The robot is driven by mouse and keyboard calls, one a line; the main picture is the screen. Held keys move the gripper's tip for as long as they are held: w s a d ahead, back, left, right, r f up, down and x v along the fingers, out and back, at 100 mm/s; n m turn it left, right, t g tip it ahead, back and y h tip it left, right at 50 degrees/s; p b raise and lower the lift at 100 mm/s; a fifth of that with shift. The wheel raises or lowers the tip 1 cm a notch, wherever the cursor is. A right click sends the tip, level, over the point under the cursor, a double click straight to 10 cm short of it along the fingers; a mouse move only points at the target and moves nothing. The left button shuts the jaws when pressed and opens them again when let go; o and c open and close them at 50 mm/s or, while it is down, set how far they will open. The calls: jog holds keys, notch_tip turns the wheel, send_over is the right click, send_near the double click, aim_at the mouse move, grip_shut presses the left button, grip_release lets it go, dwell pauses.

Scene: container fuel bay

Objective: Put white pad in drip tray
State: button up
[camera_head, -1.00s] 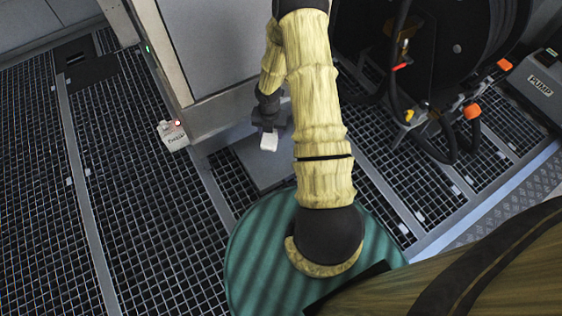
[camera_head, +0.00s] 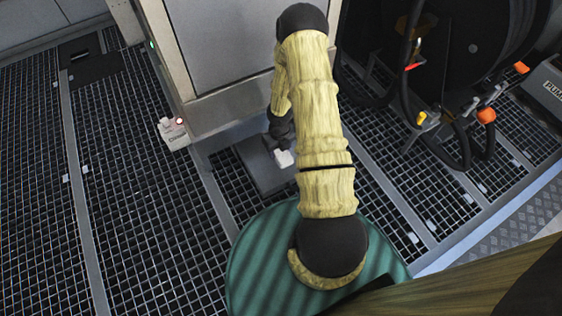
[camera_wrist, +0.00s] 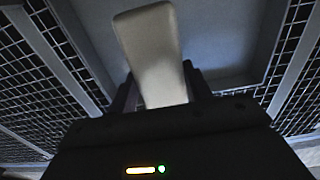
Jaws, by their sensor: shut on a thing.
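The white pad (camera_head: 284,158) is held in my gripper (camera_head: 279,140), under the front of the grey cabinet. In the wrist view the pad (camera_wrist: 150,50) sticks out beyond my gripper (camera_wrist: 160,95), which is shut on its near end. The grey drip tray (camera_head: 250,160) lies on the grating below the cabinet. In the wrist view the tray floor (camera_wrist: 222,40) shows behind and below the pad, with its rim around it. The pad appears over the tray. I cannot tell whether it touches the tray floor. My arm hides the right part of the tray.
The grey cabinet (camera_head: 228,50) stands just behind the tray. A small white labelled box (camera_head: 173,133) sits at its left corner. A hose reel (camera_head: 470,50) with black hoses and orange handles stands at the right. Open floor grating (camera_head: 130,200) lies at the left.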

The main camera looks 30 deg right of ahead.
aim_at(280, 155)
jog(key=shift+f+b, duration=0.75)
jog(key=shift+f, duration=0.85)
notch_tip(280, 155, down, 4)
jog(key=b, duration=0.3)
jog(key=shift+r, duration=0.1)
jog(key=o, duration=0.9)
jog(key=shift+o, duration=0.2)
notch_tip(280, 155, up, 12)
jog(key=p, duration=0.9)
jog(key=shift+p, duration=0.35)
jog(key=shift+r, duration=0.15)
